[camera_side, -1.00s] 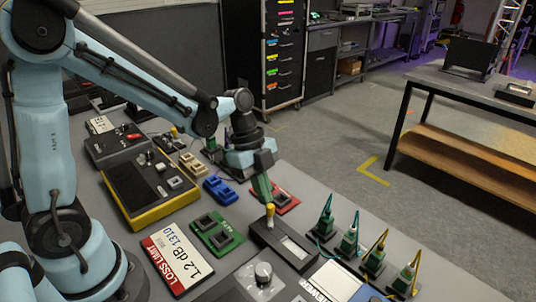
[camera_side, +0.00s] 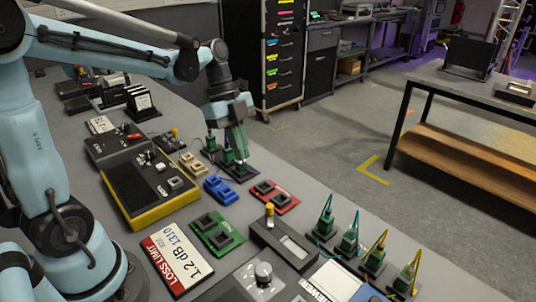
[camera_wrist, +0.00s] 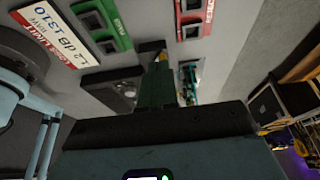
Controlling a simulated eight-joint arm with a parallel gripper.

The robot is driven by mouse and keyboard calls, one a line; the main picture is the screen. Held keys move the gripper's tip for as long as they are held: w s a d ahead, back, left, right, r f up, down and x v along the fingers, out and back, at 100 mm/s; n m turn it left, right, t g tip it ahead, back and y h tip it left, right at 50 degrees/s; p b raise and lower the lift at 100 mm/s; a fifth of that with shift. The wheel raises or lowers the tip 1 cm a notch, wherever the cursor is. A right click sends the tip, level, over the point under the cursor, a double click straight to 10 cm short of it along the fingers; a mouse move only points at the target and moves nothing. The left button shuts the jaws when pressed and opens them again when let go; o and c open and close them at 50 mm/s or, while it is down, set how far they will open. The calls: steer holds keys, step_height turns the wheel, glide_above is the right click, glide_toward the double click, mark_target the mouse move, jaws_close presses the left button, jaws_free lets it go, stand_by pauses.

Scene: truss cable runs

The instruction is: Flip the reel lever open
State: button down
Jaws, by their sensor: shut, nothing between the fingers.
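A yellow-tipped lever (camera_side: 269,214) stands roughly upright at the far left end of a black box (camera_side: 295,257) with a pale window. I cannot read a reel label on it. My gripper (camera_side: 241,160) has green fingers that are together with nothing between them. It points down, behind and to the left of the lever, apart from it, over the back edge area near the green plugs. In the wrist view the shut fingers (camera_wrist: 157,88) stand in the middle, with a small yellow tip (camera_wrist: 163,57) just beyond them. The fingers and palm hide part of the black box there.
A red two-button panel (camera_side: 272,196), a green one (camera_side: 217,232) and a blue block (camera_side: 220,190) lie near the lever. Several green cone-shaped plugs with cables (camera_side: 349,240) stand to the right. A loss limit sign (camera_side: 177,259) lies in front. A grey knob (camera_side: 263,273) is nearby.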

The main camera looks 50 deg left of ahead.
steer(key=shift+v, duration=0.75)
